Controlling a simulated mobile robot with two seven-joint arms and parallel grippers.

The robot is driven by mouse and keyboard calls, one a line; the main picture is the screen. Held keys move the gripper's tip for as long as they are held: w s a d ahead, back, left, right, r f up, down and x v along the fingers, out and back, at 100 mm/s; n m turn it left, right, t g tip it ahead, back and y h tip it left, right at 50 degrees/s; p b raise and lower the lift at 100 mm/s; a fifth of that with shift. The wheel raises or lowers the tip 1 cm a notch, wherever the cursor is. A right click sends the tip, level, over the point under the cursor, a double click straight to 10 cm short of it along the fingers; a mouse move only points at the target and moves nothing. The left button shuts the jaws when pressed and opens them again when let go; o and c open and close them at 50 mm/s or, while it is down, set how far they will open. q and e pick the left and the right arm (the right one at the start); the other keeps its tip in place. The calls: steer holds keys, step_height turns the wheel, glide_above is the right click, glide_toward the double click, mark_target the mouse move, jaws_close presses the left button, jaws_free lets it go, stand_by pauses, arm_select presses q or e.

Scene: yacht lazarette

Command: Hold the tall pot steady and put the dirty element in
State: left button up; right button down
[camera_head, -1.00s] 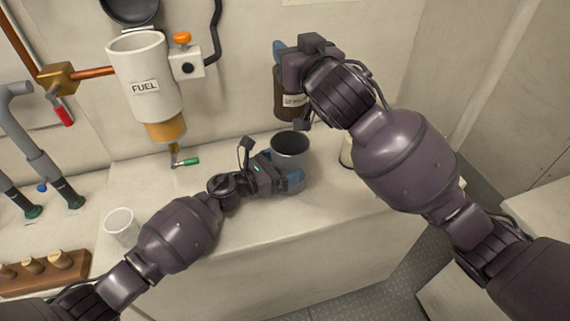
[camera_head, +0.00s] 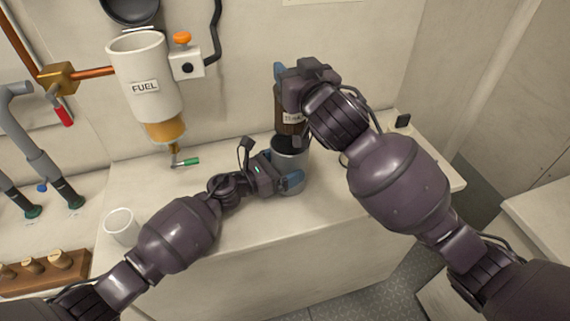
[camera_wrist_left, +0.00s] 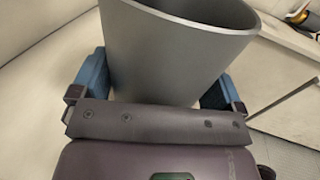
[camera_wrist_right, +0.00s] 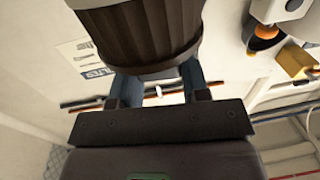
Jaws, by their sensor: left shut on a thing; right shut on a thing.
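The tall pot (camera_head: 291,168) is a grey open cylinder standing upright on the counter. My left gripper (camera_head: 290,181) is shut on its side; in the left wrist view the fingers sit on either side of the pot (camera_wrist_left: 180,55). The dirty element (camera_head: 288,108) is a dark brown ribbed cylinder with a pale label. My right gripper (camera_head: 283,84) is shut on its upper part and holds it upright over the pot's mouth. Its lower end appears at or just inside the rim; the exact depth is hidden. The right wrist view shows the ribbed element (camera_wrist_right: 140,30) between the fingers.
A white FUEL filter housing (camera_head: 143,80) with an amber bowl hangs on the wall at the left. A white cup (camera_head: 121,226) stands on the counter at left, near a wooden rack (camera_head: 45,272) of plugs. A small black object (camera_head: 403,121) sits at the counter's back right.

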mark_target(298, 117)
steer(key=shift+f, duration=4.15)
steer(key=c, duration=0.5)
jaws_free()
steer(key=v, duration=1.2)
arm_select(q)
steer(key=o, duration=0.6)
steer(key=shift+o, duration=0.2)
